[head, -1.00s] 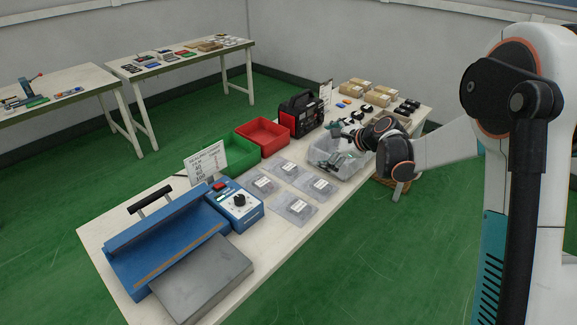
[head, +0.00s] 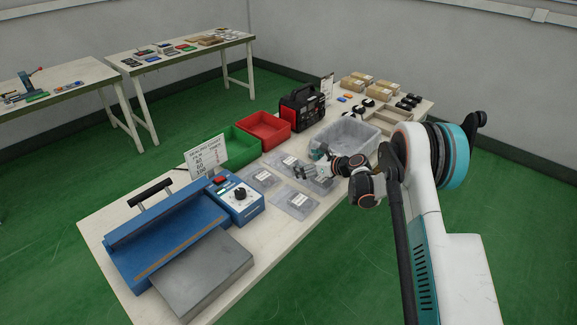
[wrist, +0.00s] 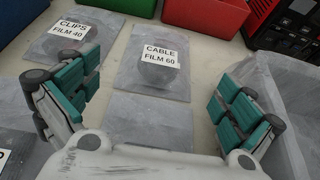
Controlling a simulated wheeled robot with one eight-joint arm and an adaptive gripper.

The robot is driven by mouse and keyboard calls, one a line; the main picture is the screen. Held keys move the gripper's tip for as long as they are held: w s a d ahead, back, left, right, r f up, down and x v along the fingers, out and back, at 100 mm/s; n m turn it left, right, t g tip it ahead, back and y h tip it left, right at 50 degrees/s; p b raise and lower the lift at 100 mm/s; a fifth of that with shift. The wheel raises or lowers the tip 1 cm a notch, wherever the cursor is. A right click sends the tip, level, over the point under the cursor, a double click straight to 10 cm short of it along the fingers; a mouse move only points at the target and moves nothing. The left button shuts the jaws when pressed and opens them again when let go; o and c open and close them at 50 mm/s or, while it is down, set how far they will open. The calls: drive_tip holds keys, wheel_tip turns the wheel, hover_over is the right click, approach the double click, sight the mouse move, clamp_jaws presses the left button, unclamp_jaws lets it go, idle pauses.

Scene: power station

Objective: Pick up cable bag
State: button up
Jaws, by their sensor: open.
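The cable bag, a flat clear pouch with a white "CABLE FILM 60" label, lies on the white table in the wrist view (wrist: 155,62). It shows in the head view (head: 283,160) near the red bin, partly covered by my gripper. My gripper (wrist: 158,100) is open and empty, with teal finger pads apart on either side of the view. In the head view my gripper (head: 309,163) is low over the bags. The cable bag lies ahead, past the fingertips. I see no contact with it.
A "CLIPS FILM 40" bag (wrist: 70,40) lies left of the cable bag; two more bags lie nearer. A clear bin (head: 366,130) stands close on the right. Green (head: 243,156) and red (head: 265,130) bins and a black machine (head: 302,108) stand behind. A blue sealer (head: 165,240) is at left.

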sight(287, 159)
drive_tip(key=b+x, duration=0.3)
drive_tip(key=x, duration=0.6)
drive_tip(key=shift+r, duration=0.3)
drive_tip(key=c, duration=1.8)
